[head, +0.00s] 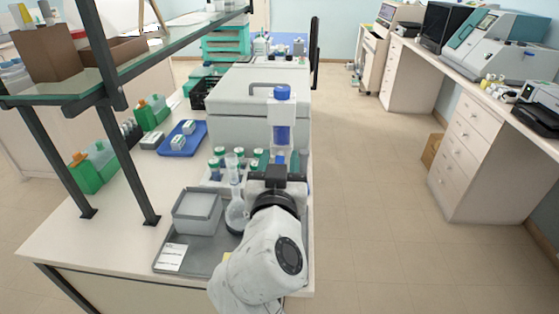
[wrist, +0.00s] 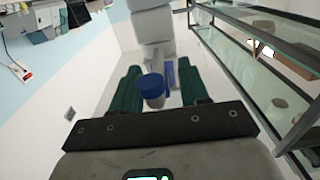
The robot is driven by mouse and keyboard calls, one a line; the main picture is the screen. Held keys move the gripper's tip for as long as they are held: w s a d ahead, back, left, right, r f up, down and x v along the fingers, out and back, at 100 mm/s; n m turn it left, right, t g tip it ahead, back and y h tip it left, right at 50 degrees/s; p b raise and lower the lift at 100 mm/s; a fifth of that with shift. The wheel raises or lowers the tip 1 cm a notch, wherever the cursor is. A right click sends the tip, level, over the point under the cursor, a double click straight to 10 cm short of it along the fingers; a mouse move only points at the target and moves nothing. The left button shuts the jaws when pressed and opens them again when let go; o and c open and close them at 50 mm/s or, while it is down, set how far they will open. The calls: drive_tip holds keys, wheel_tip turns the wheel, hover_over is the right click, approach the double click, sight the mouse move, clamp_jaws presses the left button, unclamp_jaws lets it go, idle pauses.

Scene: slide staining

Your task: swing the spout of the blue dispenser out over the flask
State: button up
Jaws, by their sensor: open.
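The blue dispenser (head: 282,122) stands upright with a blue cap, just beyond my gripper (head: 279,168) in the head view. In the wrist view its round blue cap (wrist: 152,86) and a slim blue part (wrist: 170,75), perhaps the spout, show between the two green fingers of my gripper (wrist: 160,72). The fingers are apart with nothing clamped; I cannot tell whether either touches the dispenser. The clear long-necked flask (head: 236,212) stands upright to the left of my gripper. My gripper and arm hide the dispenser's lower part, and the spout's direction is unclear.
A grey tray (head: 200,262) lies under the flask, with a pale square container (head: 198,211) and a label card (head: 171,257). Several green-capped bottles (head: 220,158) stand behind the flask. A large grey box (head: 245,105) is behind them. A glass shelf (head: 130,60) overhangs the left.

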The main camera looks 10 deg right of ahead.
clamp_jaws()
idle(0.3)
idle(0.3)
